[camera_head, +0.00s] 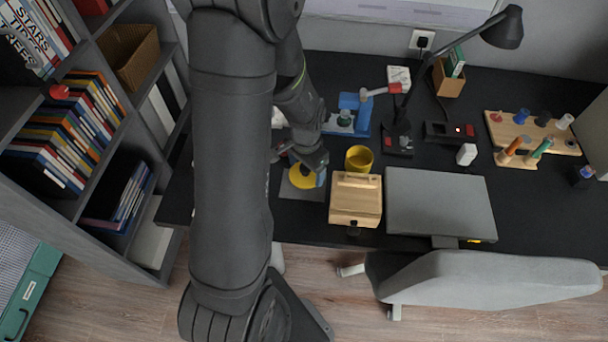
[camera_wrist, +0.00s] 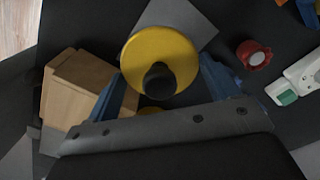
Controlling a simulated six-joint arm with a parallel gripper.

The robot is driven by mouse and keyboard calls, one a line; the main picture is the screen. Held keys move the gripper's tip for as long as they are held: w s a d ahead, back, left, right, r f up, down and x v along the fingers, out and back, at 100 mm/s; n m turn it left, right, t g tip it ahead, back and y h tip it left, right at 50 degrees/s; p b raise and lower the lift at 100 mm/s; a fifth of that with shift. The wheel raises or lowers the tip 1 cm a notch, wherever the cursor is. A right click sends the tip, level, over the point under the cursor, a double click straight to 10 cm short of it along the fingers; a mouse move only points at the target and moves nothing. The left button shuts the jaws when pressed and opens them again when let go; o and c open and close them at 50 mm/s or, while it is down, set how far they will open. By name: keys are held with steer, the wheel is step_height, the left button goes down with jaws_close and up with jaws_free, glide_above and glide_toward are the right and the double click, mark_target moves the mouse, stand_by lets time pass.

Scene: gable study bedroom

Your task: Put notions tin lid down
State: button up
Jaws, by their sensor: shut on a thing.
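The yellow round lid (camera_head: 302,177) with a black knob shows under my gripper (camera_head: 304,170) in the head view. In the wrist view the lid (camera_wrist: 160,52) sits between the blue fingers of my gripper (camera_wrist: 166,84), its knob facing the camera. My gripper is shut on the lid. The lid appears over the grey mat (camera_head: 290,191); whether it touches the mat I cannot tell. The mat also shows in the wrist view (camera_wrist: 190,16). A yellow round tin (camera_head: 359,158) stands open to the right, behind a wooden box. My arm hides part of the table.
The wooden box (camera_head: 355,205) stands close to the right of the mat, and a closed grey laptop (camera_head: 440,200) lies beyond it. A blue and grey device (camera_head: 350,115) stands behind. The wrist view shows a red round object (camera_wrist: 253,55) near the lid.

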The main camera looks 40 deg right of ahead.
mark_target(304, 176)
steer(key=shift+w+f, duration=0.35)
steer(key=shift+f, duration=1.9)
steer(key=shift+f, duration=0.15)
steer(key=o, duration=0.9)
step_height(304, 176, up, 12)
steer(key=shift+r, duration=0.2)
step_height(304, 176, down, 12)
steer(key=shift+f, duration=0.2)
